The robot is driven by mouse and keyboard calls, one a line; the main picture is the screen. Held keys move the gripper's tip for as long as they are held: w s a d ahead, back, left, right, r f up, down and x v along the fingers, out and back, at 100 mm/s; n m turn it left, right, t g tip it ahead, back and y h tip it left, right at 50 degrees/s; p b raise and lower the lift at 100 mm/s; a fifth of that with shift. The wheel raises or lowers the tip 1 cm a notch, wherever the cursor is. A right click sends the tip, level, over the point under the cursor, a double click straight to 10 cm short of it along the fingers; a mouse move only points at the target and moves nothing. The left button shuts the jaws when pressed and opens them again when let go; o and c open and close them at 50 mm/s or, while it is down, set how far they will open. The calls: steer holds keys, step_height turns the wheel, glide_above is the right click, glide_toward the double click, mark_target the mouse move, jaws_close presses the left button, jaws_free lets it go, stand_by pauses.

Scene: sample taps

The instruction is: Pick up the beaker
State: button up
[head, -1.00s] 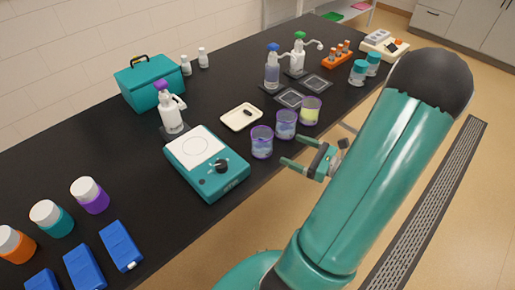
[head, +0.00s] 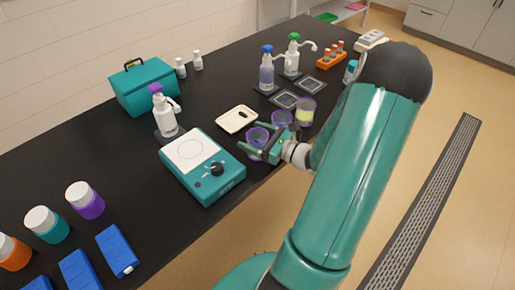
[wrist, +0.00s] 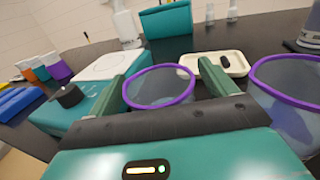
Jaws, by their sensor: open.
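Three clear beakers with purple rims stand in a row near the bench's front edge. The leftmost beaker (head: 257,136) looks to hold a little bluish liquid; the middle one (head: 281,118) is partly hidden by my gripper, and the right one (head: 305,112) holds yellow-green liquid. My gripper (head: 247,136) is open, low at the leftmost beaker, its green fingers on either side. In the wrist view this beaker (wrist: 158,90) shows upright between the fingers, its lower part hidden by my gripper. I cannot tell whether they touch it.
Another beaker (wrist: 290,95) stands close on the right in the wrist view. A teal hotplate (head: 203,165) is close on the left. A cream tray (head: 237,118) lies behind.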

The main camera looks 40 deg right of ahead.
steer(key=shift+w+a, duration=0.1)
steer(key=shift+w, duration=0.2)
steer(key=c, duration=1.4)
steer(key=shift+r, duration=0.25)
steer(key=shift+r, duration=1.2)
steer(key=s+d+r, duration=0.4)
steer(key=s+r, duration=0.6)
steer(key=s, duration=0.3)
